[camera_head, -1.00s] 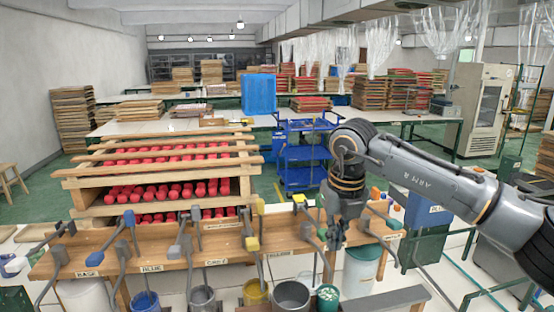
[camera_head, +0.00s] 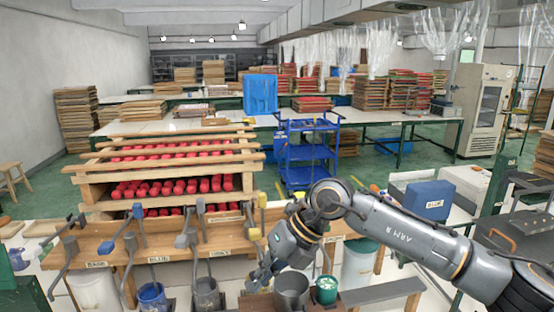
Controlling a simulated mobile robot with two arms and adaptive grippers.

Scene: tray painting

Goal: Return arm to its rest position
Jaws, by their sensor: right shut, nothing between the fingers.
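My right arm (camera_head: 410,235), grey with the mark ARM R, comes in from the right edge and reaches across the front of the view. Its elbow is bent near the middle, and the forearm slopes down to the left. My right gripper (camera_head: 262,275) points down and left, with its fingers shut and empty. It is in front of the wooden bench, just left of a grey metal bucket (camera_head: 291,290). Whether it touches anything there is unclear. My left gripper is out of view.
The wooden bench (camera_head: 130,250) carries several lever-like handles (camera_head: 130,240), with a blue bucket (camera_head: 152,295) and a green pot (camera_head: 327,290) before it. Behind stand a rack of red pieces (camera_head: 170,188) and a blue cart (camera_head: 308,178). A blue box (camera_head: 430,198) sits at right.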

